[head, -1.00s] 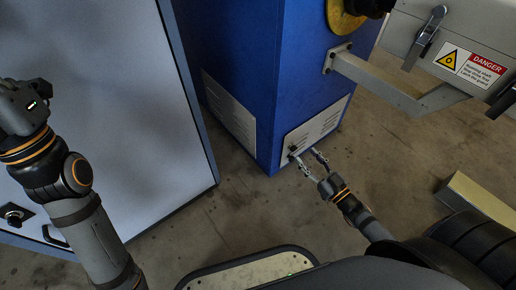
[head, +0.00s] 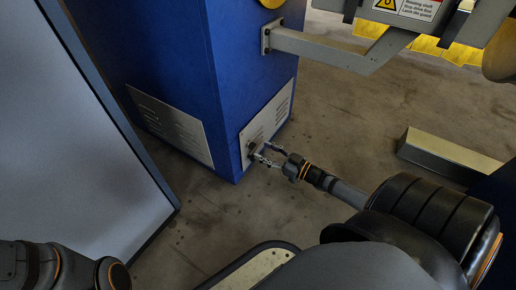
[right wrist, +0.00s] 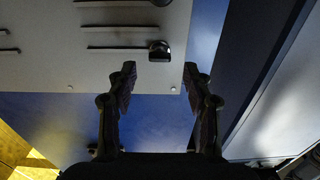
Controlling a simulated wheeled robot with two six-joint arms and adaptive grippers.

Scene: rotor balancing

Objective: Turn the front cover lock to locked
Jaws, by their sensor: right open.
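The front cover lock is a small black knob (right wrist: 159,50) on the grey slotted cover plate (right wrist: 45,70). In the right wrist view it lies just beyond my right fingertips (right wrist: 159,72), in line with the gap between them. In the head view the cover (head: 279,103) is low on the blue cabinet, and the lock (head: 251,147) is a tiny dark spot near its lower left. My right gripper (head: 262,152) is open and empty, its fingers pointing at the lock. I cannot tell whether they touch it. Only my left forearm shows, at the lower left; its fingers are out of frame.
The blue cabinet (head: 225,100) has another slotted plate (head: 172,125) on its left face. A grey bracket arm (head: 320,48) juts out above my right arm. A large pale panel (head: 70,130) stands at left. A metal beam (head: 450,152) lies at right. Floor before the cabinet is clear.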

